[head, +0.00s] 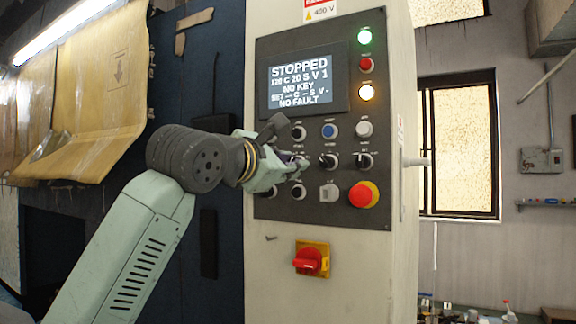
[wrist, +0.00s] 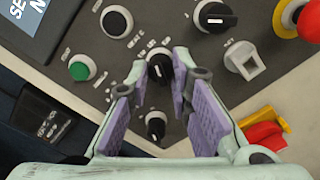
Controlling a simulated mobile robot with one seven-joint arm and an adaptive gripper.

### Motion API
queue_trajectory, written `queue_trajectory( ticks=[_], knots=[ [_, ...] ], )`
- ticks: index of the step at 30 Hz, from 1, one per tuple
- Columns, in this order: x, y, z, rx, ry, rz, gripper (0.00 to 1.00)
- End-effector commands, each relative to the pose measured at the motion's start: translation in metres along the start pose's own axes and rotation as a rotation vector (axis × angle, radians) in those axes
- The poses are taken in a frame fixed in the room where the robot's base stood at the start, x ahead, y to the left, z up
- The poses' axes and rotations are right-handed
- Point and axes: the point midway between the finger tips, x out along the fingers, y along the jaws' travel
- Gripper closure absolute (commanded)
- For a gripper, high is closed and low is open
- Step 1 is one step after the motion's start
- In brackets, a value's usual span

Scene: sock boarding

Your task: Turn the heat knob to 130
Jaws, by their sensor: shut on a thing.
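A grey control panel (head: 346,208) on a pale cabinet carries several knobs and buttons. My gripper (head: 299,164) reaches it from the left, at the left end of the middle row. In the wrist view my gripper (wrist: 161,70) has its purple-padded fingers closed on either side of a black knob (wrist: 160,68) with a white pointer line. The display (head: 300,84) reads STOPPED, 120 C 20 S V 1, NO KEY, a SET line with dashes, and NO FAULT.
Another black knob (wrist: 155,125) lies below the held one, and a larger black selector (wrist: 215,16) above right. The red emergency stop (head: 363,195) and red rotary switch (head: 308,261) are farther off.

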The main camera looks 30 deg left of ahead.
Motion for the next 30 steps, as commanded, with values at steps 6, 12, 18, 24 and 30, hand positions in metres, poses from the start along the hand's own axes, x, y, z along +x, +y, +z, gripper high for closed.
queue_trajectory(
  ticks=[6,12,18,24,30],
  knots=[
    [-0.0003,0.0000,-0.0001,0.205,0.001,-0.001,1.00],
    [0.0001,-0.0002,0.0003,0.372,0.000,-0.002,1.00],
    [-0.0002,0.0002,0.0000,0.498,0.001,-0.001,1.00],
    [0.0001,-0.0003,0.0002,0.576,-0.001,-0.002,1.00],
    [0.0002,-0.0006,0.0001,0.612,0.000,-0.003,1.00]
  ],
)
